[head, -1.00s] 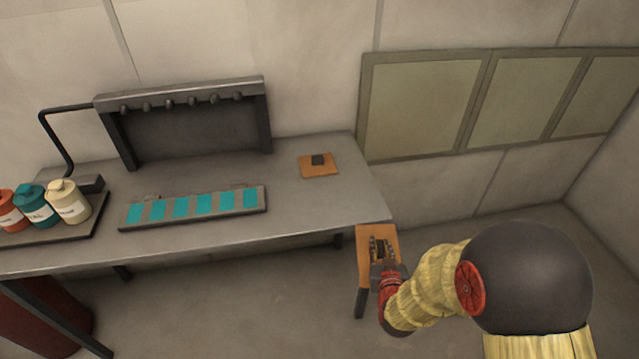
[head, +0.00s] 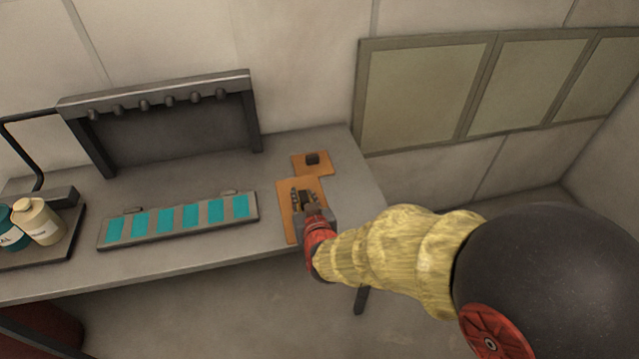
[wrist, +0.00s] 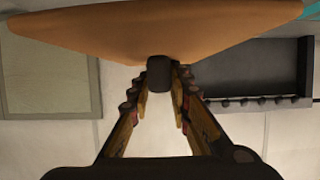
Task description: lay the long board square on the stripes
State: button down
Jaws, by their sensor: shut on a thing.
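The long board, a flat orange-brown plank (head: 286,226) with a dark knob, is in my gripper (head: 304,196). The jaws are shut on the knob (wrist: 160,73), and the board (wrist: 150,32) spans the top of the wrist view. In the head view the board appears over the table's right part, right of the stripes; its exact height is unclear. The teal stripes (head: 165,220) run in a row along a grey strip (head: 180,232) on the table. Nothing lies on the stripes. My gripper hides part of the board.
A smaller orange board (head: 325,168) with a dark knob lies behind the held one. A dark rack with pegs (head: 160,105) stands behind the strip. Bottles (head: 38,222) stand on a tray at left. Bare table (head: 345,195) shows at right.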

aim_at(319, 190)
jog(key=w+d+f, duration=0.1)
jog(key=w, duration=0.1)
jog(key=w+d+f+b, duration=0.1)
jog(key=w, duration=0.1)
jog(key=w+d+f+b, duration=0.1)
jog(key=w, duration=0.2)
jog(key=shift+d+f, duration=0.35)
jog(key=shift+f, duration=0.05)
jog(key=w+f, duration=0.1)
jog(key=w+d+f+b, duration=0.1)
jog(key=f, duration=0.1)
jog(key=w+f, duration=0.1)
jog(key=w, duration=0.1)
jog(key=shift+d+f, duration=0.4)
jog(key=shift+w+d+f+b, duration=0.2)
jog(key=shift+f+b, duration=0.15)
jog(key=shift+f, duration=0.1)
jog(key=shift+w+f+b, duration=0.1)
jog(key=shift+f+b, duration=0.45)
jog(key=shift+f, duration=0.95)
jog(key=shift+f, duration=0.15)
jog(key=c, duration=1.7)
grip_release()
jog(key=shift+o, duration=0.2)
